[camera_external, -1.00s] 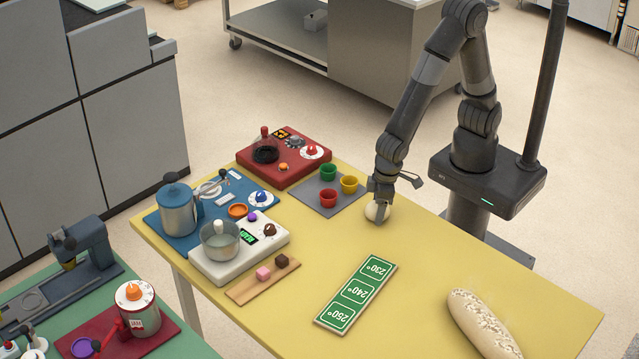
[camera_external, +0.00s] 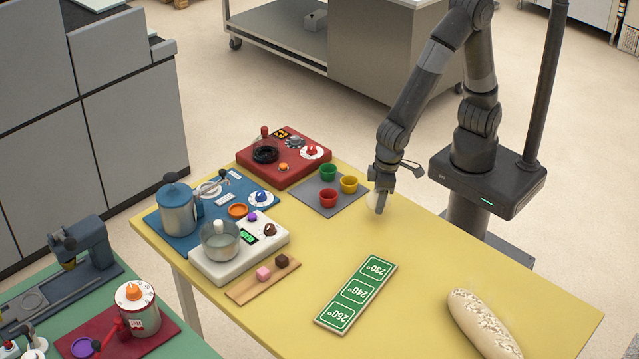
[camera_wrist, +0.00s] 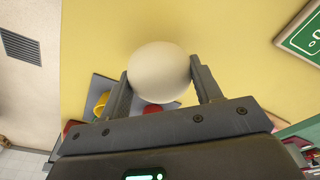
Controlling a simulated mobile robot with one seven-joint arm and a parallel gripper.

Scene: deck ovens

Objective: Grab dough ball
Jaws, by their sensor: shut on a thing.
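A pale, round dough ball (camera_wrist: 158,72) fills the space between the fingers of my gripper (camera_wrist: 160,88) in the wrist view. My gripper is shut on it, with one finger against each side. In the external view my gripper (camera_external: 379,206) points down over the yellow table (camera_external: 430,270), to the right of the grey mat with the cups. The dough ball (camera_external: 371,199) shows there partly behind the fingers. It appears slightly above the table top.
Green, yellow and red cups (camera_external: 328,197) stand on a grey mat just left of my gripper. A green temperature board (camera_external: 356,295) and a long floured loaf (camera_external: 482,325) lie nearer the front. Red, blue and white appliances (camera_external: 240,248) stand at the left. The table's middle right is clear.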

